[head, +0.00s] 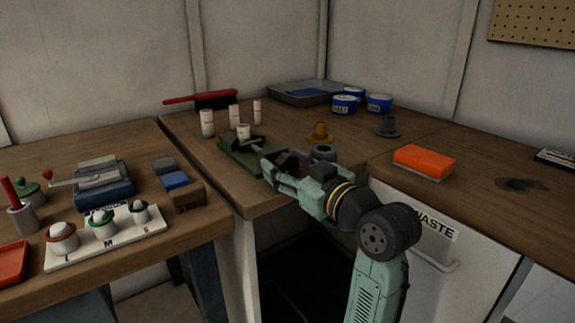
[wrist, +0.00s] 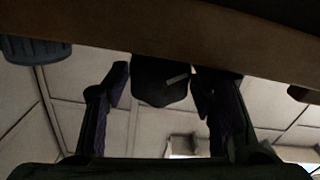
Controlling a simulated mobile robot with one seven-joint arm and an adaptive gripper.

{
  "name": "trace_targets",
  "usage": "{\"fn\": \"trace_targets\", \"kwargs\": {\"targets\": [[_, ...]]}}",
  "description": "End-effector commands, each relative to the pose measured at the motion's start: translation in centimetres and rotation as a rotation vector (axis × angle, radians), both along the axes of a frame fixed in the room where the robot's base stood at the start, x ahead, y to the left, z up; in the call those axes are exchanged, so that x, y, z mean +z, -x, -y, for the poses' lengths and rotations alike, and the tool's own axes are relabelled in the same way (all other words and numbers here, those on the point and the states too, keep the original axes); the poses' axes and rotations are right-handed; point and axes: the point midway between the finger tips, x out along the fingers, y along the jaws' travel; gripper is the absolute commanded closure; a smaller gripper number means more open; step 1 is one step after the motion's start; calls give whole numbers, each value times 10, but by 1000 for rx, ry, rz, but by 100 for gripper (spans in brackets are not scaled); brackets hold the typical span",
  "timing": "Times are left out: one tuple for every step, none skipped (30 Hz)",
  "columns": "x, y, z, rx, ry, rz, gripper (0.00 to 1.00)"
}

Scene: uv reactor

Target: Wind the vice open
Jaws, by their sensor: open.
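The green vice (head: 240,158) sits at the front edge of the middle bench, with a white cylinder (head: 243,131) standing at its top. My gripper (head: 278,166) is at the vice's right end, by the bench edge. In the wrist view my gripper (wrist: 160,95) has its two purple-padded fingers apart. A dark rounded part (wrist: 158,92) with a pale bar across it shows between the fingers, apparently the vice's handle end. Gaps show beside it lower down; I cannot tell whether the fingertips touch it. My gripper hides part of the vice in the head view.
White cylinders (head: 207,123) stand behind the vice. A grey ring (head: 322,152) and a brass-coloured piece (head: 319,131) are close beyond my gripper. An orange block (head: 423,161) lies right. The bench edge (wrist: 170,35) crosses the wrist view's top.

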Motion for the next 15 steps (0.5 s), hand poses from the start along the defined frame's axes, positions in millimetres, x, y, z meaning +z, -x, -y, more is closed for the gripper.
{"fn": "trace_targets", "kwargs": {"targets": [[0,1,1,-1,0,0,49],[0,2,2,-1,0,0,49],[0,4,4,-2,0,0,49],[0,6,6,-3,-2,1,49],[0,9,8,-4,-2,1,49],[0,14,12,-4,-2,1,49],[0,18,15,-5,-1,1,49],[0,23,18,-5,-1,2,49],[0,30,24,-6,-2,1,49],[0,35,28,-6,-1,2,49],[0,41,32,-6,0,2,49],[0,48,37,-6,0,2,49],[0,53,41,-6,0,1,49],[0,59,44,-6,1,2,49],[0,65,49,-5,0,3,49]]}}
